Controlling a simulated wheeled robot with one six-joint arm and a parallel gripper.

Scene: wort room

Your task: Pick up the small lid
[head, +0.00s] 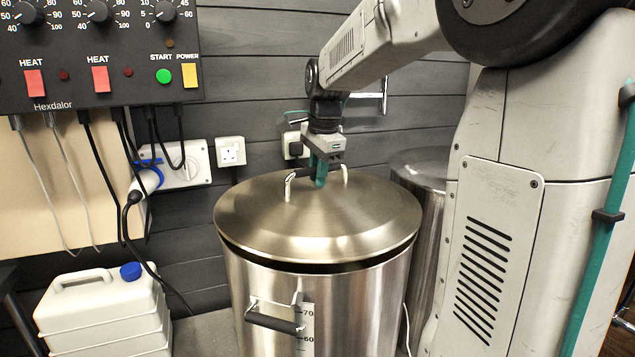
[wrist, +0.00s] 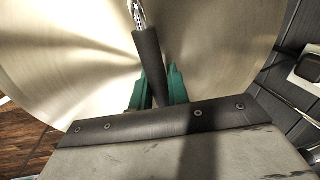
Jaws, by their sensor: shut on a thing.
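A round brushed-steel lid (head: 320,225) is over the steel pot (head: 345,310) in the middle of the head view. A dark gap shows below the lid's front rim; I cannot tell whether the lid still touches the pot. My gripper (head: 319,176) points down at the middle of the lid and is shut on its handle (head: 288,186). In the wrist view the handle's dark grip (wrist: 150,55) runs between the green fingers of my gripper (wrist: 158,90), with the pale lid (wrist: 70,50) behind. My fingers hide part of the handle in the head view.
A second steel vessel (head: 425,168) stands behind the pot at right, partly hidden by my arm. A control box (head: 100,55) with hanging cables is at upper left. White canisters (head: 100,310) stand at lower left. Sockets (head: 231,151) and the grey wall are close behind.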

